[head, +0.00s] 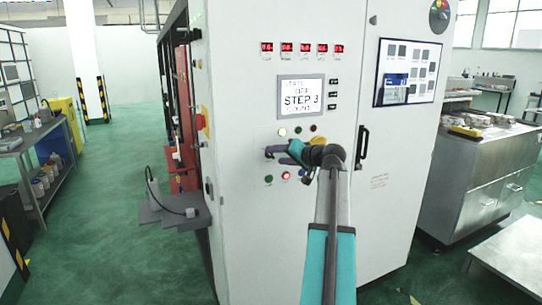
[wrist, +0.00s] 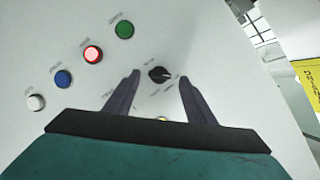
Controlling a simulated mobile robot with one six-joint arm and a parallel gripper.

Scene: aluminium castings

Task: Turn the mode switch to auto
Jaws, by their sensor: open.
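The mode switch appears to be the small black rotary knob (wrist: 159,74) on the white panel in the wrist view. Small labels around it are too blurred to read, so I cannot tell which mode it points to. My gripper (head: 276,154) is at the panel in the head view, where it hides the knob. In the wrist view its two dark fingers are spread, one on each side of the knob near their tips. Gaps show between both fingers and the knob. I cannot tell how far the tips are from the panel.
A green button (wrist: 124,29), a lit red button (wrist: 93,54), a blue button (wrist: 63,79) and a white button (wrist: 36,102) lie left of the fingers. Above my gripper is a screen (head: 301,97) reading "STEP 3". A black door handle (head: 362,143) is to the right.

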